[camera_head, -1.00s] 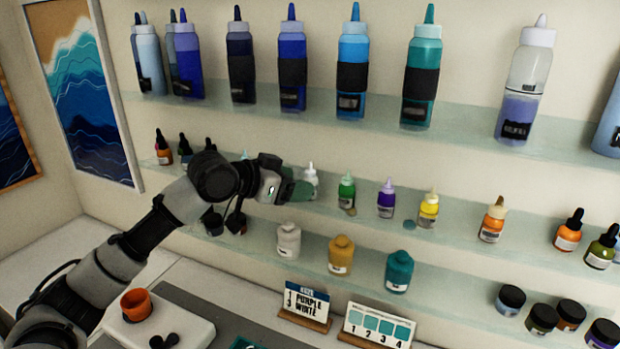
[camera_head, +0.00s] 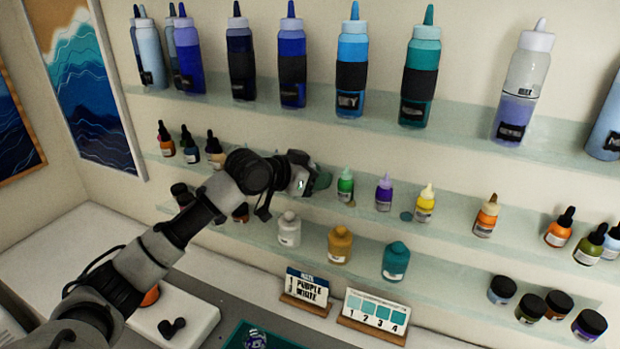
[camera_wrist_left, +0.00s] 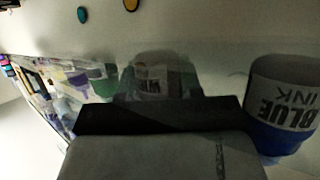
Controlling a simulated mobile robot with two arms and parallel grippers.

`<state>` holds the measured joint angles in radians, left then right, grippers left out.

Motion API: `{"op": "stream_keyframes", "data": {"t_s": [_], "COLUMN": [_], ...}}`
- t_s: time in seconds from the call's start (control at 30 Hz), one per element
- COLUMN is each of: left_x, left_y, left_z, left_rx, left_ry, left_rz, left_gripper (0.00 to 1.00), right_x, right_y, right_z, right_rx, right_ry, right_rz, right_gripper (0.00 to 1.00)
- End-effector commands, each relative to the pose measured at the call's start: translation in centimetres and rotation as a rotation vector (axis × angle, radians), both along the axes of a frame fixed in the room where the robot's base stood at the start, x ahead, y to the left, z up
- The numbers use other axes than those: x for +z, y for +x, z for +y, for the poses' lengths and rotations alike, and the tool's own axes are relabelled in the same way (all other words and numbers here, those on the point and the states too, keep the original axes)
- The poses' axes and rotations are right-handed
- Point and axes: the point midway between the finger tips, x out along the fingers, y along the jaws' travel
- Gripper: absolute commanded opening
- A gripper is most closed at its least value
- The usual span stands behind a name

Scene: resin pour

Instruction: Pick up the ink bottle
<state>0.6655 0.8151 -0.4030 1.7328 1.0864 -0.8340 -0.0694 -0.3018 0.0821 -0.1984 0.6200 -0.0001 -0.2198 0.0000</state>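My left gripper (camera_head: 322,180) is at the middle shelf, just left of the green ink bottle (camera_head: 345,186). Its greenish fingertips cover the place where a white-topped bottle stood, and I cannot see whether they are apart or closed. Purple (camera_head: 384,193) and yellow (camera_head: 425,205) ink bottles stand further right. In the left wrist view a bottle labelled BLUE INK (camera_wrist_left: 285,105) is close at the right, beside the dark gripper edge. A dim, pale labelled bottle (camera_wrist_left: 157,78) shows beyond that edge. Whether anything is held is hidden. My right gripper is not in view.
Large bottles (camera_head: 351,62) line the top shelf. Squat white (camera_head: 289,230), ochre (camera_head: 339,245) and teal (camera_head: 396,262) bottles stand on the lower shelf, under the gripper. Two cards (camera_head: 308,288) (camera_head: 374,316) stand on the counter. Dropper bottles (camera_head: 559,228) are at right.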

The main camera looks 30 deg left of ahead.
Motion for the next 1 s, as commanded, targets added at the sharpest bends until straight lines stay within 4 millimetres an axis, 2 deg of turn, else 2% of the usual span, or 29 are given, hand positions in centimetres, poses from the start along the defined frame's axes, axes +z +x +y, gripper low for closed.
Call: {"op": "stream_keyframes", "data": {"t_s": [0.03, 0.13, 0.5, 0.77, 1.0], "left_x": [0.0, 0.0, 0.4, 3.2, 2.7], "left_y": [0.0, 0.0, 0.0, 0.0, -4.7], "left_z": [0.0, 0.0, 0.0, 0.0, 2.7], "left_rx": [0.000, 0.000, 0.001, 0.001, 0.003], "left_ry": [0.000, 0.000, 0.001, 0.001, 0.008], "left_rz": [0.001, 0.000, -0.001, -0.006, -0.001], "left_gripper": [0.25, 0.12, 0.11, 0.11, 0.11], "right_x": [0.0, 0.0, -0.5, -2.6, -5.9], "right_y": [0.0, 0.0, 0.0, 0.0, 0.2], "right_z": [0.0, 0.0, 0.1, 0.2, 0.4], "right_rx": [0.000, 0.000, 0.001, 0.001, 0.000], "right_ry": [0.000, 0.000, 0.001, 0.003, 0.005], "right_rz": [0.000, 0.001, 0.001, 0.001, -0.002], "right_gripper": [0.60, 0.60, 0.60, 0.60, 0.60]}}
